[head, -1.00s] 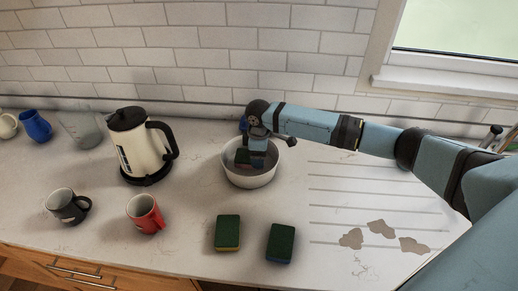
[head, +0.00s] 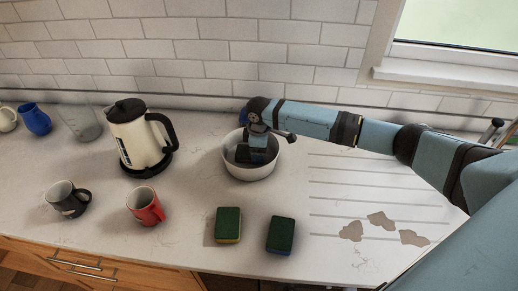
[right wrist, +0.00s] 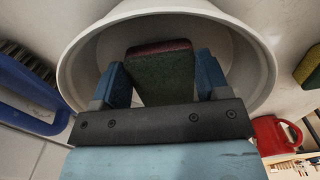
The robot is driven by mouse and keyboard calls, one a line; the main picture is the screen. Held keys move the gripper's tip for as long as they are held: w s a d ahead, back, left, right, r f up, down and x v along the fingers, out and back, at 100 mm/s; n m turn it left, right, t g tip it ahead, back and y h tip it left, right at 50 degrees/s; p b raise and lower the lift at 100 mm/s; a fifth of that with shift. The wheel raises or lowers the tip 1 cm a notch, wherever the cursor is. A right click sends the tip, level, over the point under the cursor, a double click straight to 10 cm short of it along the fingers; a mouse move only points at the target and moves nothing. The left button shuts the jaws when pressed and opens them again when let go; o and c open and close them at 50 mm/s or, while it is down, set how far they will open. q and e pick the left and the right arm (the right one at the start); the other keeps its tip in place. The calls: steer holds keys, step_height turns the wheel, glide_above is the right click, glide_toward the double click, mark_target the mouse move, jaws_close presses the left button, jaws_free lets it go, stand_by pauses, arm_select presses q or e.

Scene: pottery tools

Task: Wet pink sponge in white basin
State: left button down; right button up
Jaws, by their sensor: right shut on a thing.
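The white basin (head: 250,174) stands on the counter in the middle of the head view, and its rim (right wrist: 262,62) curves round my gripper in the right wrist view. My right gripper (right wrist: 164,82) reaches down into the basin and is shut on a sponge (right wrist: 161,68). The sponge has a dark green face and a pinkish-red layer along its far edge. It also shows as a dark shape inside the basin in the head view (head: 242,153). Whether it touches the basin floor, and whether there is water, I cannot tell. My left gripper is not in view.
A green-topped yellow sponge (head: 228,225) and a green-topped blue sponge (head: 280,236) lie in front. A blue brush (right wrist: 30,88) lies beside the basin. Grooved counter at right has brown flat pieces (head: 381,221).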

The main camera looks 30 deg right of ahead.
steer(key=shift+f, duration=0.6)
stand_by(0.9)
stand_by(0.3)
